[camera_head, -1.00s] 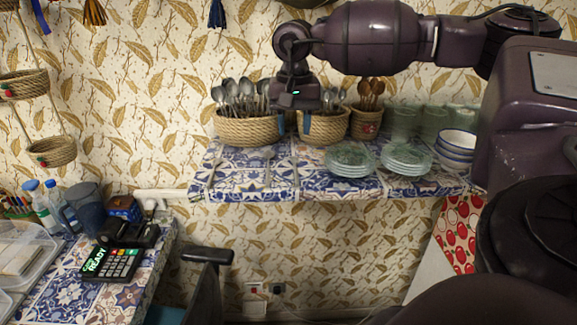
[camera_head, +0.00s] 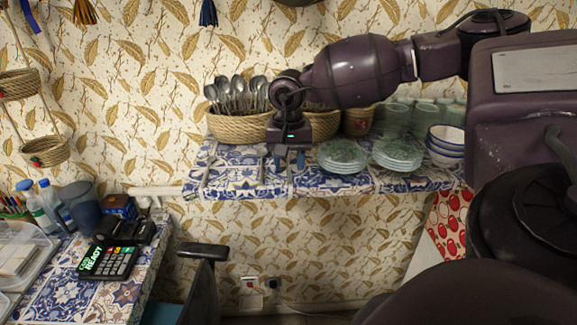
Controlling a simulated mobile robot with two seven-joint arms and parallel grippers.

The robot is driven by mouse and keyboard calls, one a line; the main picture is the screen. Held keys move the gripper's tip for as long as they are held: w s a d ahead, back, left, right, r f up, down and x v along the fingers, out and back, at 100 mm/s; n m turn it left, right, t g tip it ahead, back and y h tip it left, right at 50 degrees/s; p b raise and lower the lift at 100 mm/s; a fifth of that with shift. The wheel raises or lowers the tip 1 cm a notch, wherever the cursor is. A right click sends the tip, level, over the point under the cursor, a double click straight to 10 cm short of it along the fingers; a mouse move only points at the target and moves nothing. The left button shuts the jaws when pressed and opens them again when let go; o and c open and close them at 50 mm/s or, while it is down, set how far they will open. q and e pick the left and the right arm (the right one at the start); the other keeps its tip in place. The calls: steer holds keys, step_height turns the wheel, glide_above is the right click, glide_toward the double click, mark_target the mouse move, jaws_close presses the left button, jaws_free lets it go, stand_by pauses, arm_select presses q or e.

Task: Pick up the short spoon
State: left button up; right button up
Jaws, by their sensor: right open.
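Three slim utensils lie on the blue-and-white tiled shelf (camera_head: 335,187): a left one (camera_head: 207,173), a middle one (camera_head: 261,167) and a right one (camera_head: 290,178). They look like spoons, but they are too small for me to tell which is the short spoon. My right gripper (camera_head: 288,160) is open and points down just above the shelf. It is over the back part of the right utensil, whose far end is hidden by the gripper. I cannot tell whether the fingers touch anything. My left gripper is out of view.
Woven baskets of spoons (camera_head: 237,128) stand behind, partly hidden by my right arm. Stacked glass plates (camera_head: 342,157), more plates (camera_head: 397,155), glasses and bowls (camera_head: 446,146) stand to the right. A card terminal (camera_head: 108,262) sits on the lower left counter.

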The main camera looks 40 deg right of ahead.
jaws_close()
